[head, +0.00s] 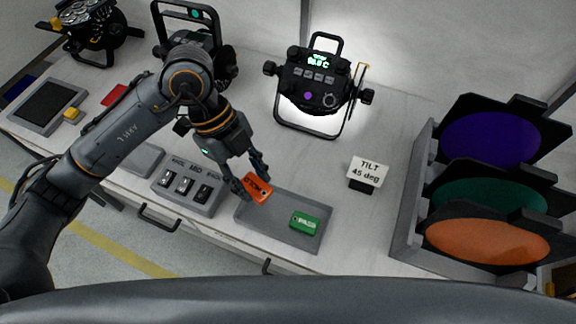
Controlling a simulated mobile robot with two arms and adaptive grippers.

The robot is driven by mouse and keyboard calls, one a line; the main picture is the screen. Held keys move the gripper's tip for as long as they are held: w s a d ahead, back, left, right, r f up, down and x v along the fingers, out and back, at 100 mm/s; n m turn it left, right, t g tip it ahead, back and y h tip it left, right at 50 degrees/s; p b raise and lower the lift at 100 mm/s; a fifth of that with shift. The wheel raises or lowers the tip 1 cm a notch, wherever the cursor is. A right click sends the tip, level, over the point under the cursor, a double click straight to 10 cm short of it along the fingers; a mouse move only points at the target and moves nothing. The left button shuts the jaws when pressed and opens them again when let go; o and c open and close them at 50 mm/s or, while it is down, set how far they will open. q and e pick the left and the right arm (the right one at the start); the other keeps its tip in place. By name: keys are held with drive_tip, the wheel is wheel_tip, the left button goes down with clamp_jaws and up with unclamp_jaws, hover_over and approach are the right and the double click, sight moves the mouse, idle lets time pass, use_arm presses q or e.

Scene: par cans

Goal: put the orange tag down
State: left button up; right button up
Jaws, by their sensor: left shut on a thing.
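The orange tag (257,188) is a small rectangular piece with dark lettering, over the left end of a grey tray (280,229). My left gripper (247,189) is shut on the tag, with its fingers pointing down toward the tray. I cannot tell whether the tag touches the tray surface. A green tag (304,222) lies in the right part of the same tray. My right gripper is out of view.
A three-switch box (187,188) stands left of the tray. A sign reading "TILT 45 deg" (365,172) stands to the right. A lit par can (318,82) is behind. A rack with colored filters (404,222) fills the right side.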

use_arm(q)
drive_tip(key=n, duration=0.1)
drive_tip(key=s+n+t, duration=0.1)
drive_tip(key=shift+d+n+h, duration=0.3)
drive_tip(key=shift+d+n, duration=0.05)
drive_tip(key=shift+n, duration=0.05)
drive_tip(key=shift+w+d+f+n, duration=0.2)
drive_tip(key=shift+w+n, duration=0.1)
drive_tip(key=shift+w, duration=0.15)
drive_tip(key=w+d+f+p, duration=0.2)
drive_tip(key=w+d+f, duration=0.1)
drive_tip(key=w, duration=0.4)
hover_over(290, 169)
drive_tip(key=a, duration=0.2)
drive_tip(key=f, duration=0.5)
drive_tip(key=shift+s+d, duration=0.15)
drive_tip(key=shift+s, duration=0.15)
drive_tip(key=shift+w+d+f, duration=0.25)
drive_tip(key=shift+w+f, duration=0.35)
drive_tip(key=shift+f, duration=0.25)
wheel_tip(290, 169, down, 2)
drive_tip(key=shift+f+p, duration=0.15)
drive_tip(key=shift+p, duration=0.45)
drive_tip(key=shift+f, duration=0.35)
drive_tip(key=shift+f, duration=0.15)
